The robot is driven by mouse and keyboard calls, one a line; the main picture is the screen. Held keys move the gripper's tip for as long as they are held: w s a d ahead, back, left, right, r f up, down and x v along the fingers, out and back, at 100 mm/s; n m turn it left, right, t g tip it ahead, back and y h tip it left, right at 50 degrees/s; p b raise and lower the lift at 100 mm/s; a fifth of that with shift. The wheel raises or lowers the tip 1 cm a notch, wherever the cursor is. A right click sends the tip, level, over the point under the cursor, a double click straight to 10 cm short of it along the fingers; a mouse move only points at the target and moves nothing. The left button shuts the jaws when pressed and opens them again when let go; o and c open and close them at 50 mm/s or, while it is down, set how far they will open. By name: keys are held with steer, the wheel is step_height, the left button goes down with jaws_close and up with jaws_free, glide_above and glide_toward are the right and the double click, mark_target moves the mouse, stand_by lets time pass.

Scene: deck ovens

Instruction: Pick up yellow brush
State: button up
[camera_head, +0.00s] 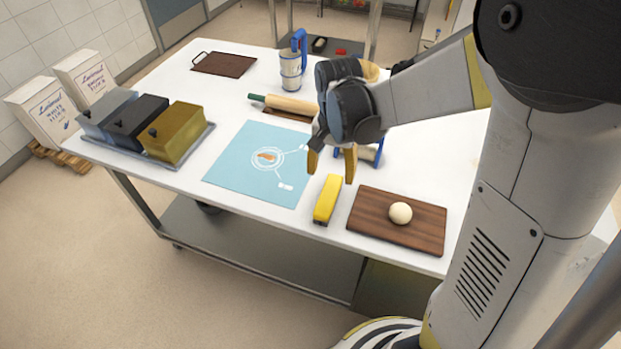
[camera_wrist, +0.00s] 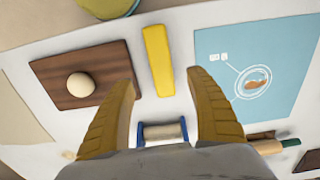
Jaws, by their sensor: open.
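The yellow brush (camera_head: 327,199) lies on the white table near its front edge, between the blue mat and the wooden board. In the wrist view the yellow brush (camera_wrist: 158,60) lies lengthwise, beyond the fingertips and roughly centred between them. My gripper (camera_head: 332,165) is above the table, just behind and above the brush in the head view. Its two tan fingers are spread and empty, and the gripper (camera_wrist: 166,80) also shows so in the wrist view. The brush is apart from the fingers.
A wooden board (camera_head: 425,228) with a dough ball (camera_head: 400,213) lies right of the brush. A blue mat (camera_head: 240,180) lies left. A rolling pin (camera_head: 290,104), a blue-handled cup (camera_head: 291,70) and lidded containers (camera_head: 137,122) stand farther off. A blue-framed item (camera_wrist: 162,131) is near the fingers.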

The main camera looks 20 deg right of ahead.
mark_target(329, 194)
steer(key=f, duration=0.1)
steer(key=f+b, duration=0.1)
steer(key=f, duration=0.2)
steer(key=shift+s+d+f, duration=0.15)
steer(key=shift+d+f, duration=0.1)
steer(key=f+b, duration=0.1)
steer(key=f, duration=0.1)
steer(key=f+b, duration=0.1)
steer(key=f, duration=0.1)
steer(key=f+b, duration=0.1)
steer(key=f, duration=0.1)
steer(key=shift+w+a, duration=0.25)
steer(key=shift+w, duration=0.05)
steer(key=shift+r, duration=0.1)
steer(key=c, duration=1.3)
